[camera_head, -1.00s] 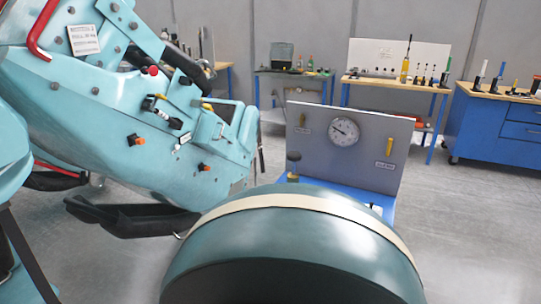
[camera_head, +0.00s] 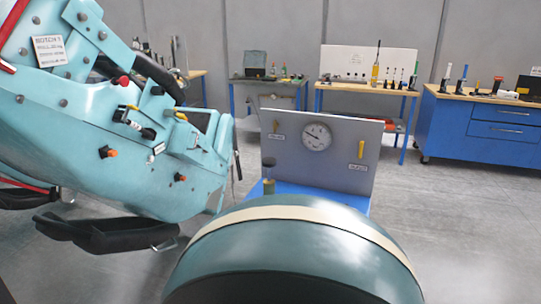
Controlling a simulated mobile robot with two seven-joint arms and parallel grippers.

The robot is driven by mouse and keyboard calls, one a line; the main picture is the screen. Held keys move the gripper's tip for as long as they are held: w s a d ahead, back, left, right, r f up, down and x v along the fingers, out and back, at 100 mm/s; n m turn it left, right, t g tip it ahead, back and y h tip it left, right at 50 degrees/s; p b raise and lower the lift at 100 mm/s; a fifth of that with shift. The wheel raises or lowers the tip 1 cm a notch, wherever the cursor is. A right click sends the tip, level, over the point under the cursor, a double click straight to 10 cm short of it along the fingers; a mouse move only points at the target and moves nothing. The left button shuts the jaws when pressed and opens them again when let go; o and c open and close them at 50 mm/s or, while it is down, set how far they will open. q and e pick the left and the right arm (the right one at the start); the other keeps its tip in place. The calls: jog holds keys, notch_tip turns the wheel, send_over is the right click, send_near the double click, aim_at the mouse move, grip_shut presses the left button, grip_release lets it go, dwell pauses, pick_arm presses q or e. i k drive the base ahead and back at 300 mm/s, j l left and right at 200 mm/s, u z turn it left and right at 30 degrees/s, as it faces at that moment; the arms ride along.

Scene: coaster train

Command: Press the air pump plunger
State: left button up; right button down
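A grey upright panel (camera_head: 352,160) stands on a blue base (camera_head: 352,201) in the middle of the view. Neither of my grippers is in view.
A teal coaster car (camera_head: 110,150) with small levers, an orange knob (camera_head: 107,152) and a black pad (camera_head: 110,233) fills the left. Workbenches with tools (camera_head: 365,88) and a blue drawer cabinet (camera_head: 480,130) stand at the back. The floor at the right (camera_head: 470,230) is clear.

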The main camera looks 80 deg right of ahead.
aim_at(268, 162)
jog(key=z, duration=1.55)
